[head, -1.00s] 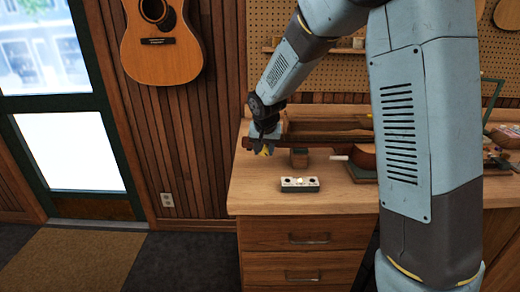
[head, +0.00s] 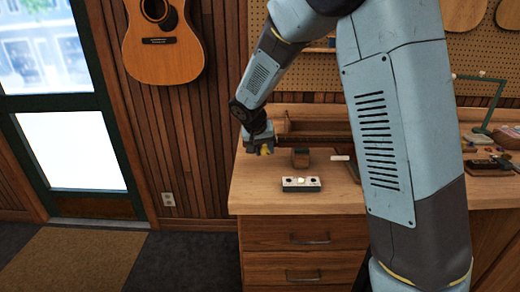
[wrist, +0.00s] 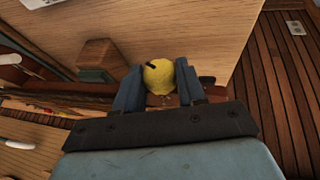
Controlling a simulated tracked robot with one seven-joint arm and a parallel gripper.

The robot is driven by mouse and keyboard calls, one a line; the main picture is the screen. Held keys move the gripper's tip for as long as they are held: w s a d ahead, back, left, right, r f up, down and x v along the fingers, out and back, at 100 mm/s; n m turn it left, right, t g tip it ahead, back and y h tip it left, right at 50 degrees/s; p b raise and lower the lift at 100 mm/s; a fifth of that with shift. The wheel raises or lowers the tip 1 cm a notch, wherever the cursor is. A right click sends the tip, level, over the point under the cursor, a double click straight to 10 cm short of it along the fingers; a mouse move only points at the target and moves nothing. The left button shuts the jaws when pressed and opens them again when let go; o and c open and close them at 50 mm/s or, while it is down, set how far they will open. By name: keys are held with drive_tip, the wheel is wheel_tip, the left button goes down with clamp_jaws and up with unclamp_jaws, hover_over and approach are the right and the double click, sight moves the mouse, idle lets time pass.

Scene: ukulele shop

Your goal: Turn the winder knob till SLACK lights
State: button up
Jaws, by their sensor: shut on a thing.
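The yellow winder knob (wrist: 158,72) with a dark mark near its top sits between the two fingers of my gripper (wrist: 158,84) in the wrist view. My gripper is shut on it. In the head view my gripper (head: 264,148) is at the left end of the bench, with a speck of yellow showing below it. A small pale indicator box (head: 301,188) stands on the bench to the right of the gripper. Its middle lamp looks pale and bright, and the two outer ones look dark. Its lettering is too small to read.
A wooden block (head: 300,158) stands just right of my gripper; it also shows in the wrist view (wrist: 100,55). The wooden bench (head: 262,195) is bare at its front left. Tools lie at the far right. A guitar (head: 163,52) hangs on the wall.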

drive_tip(key=o, duration=0.8)
drive_tip(key=shift+r, duration=0.1)
drive_tip(key=v, duration=1.3)
drive_tip(key=shift+s+r, duration=0.15)
drive_tip(key=shift+s, duration=0.1)
